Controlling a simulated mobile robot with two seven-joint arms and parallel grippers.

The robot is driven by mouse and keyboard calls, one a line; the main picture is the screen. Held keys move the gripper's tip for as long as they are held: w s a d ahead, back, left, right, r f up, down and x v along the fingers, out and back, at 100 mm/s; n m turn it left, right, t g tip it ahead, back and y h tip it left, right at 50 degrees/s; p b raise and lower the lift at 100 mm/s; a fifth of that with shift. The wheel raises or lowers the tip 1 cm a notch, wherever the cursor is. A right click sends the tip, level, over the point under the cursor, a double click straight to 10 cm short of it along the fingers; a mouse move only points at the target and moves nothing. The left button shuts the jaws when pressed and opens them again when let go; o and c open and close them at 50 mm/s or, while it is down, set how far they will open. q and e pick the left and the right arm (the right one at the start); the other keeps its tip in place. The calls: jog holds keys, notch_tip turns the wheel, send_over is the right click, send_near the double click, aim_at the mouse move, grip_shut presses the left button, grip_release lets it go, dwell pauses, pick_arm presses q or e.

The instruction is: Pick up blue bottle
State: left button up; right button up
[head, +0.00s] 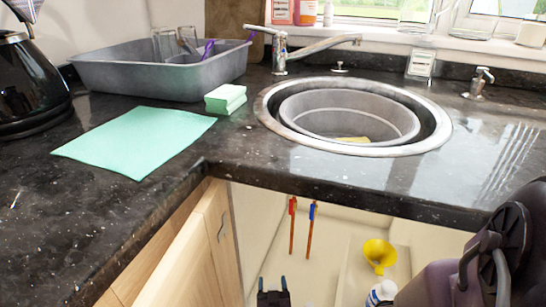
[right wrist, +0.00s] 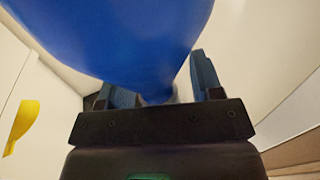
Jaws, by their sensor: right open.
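The blue bottle (right wrist: 140,40) fills the upper part of the right wrist view. My right gripper (right wrist: 162,78) is open, with one blue finger on each side of the bottle's lower part in the picture. I cannot tell whether the fingers touch it. A white-topped bottle with some blue (head: 381,292) is cut off by the bottom edge there. I cannot tell whether it is the same bottle.
A yellow funnel (head: 379,255) hangs in the space below the counter (head: 345,192), near red and blue valve pipes (head: 291,228). It also shows in the wrist view (right wrist: 22,122). A wooden cabinet door (head: 195,262) stands left of the opening. The sink (head: 436,133) is above.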

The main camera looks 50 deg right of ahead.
grip_shut()
jog(key=shift+r, duration=0.1)
dwell(0.4)
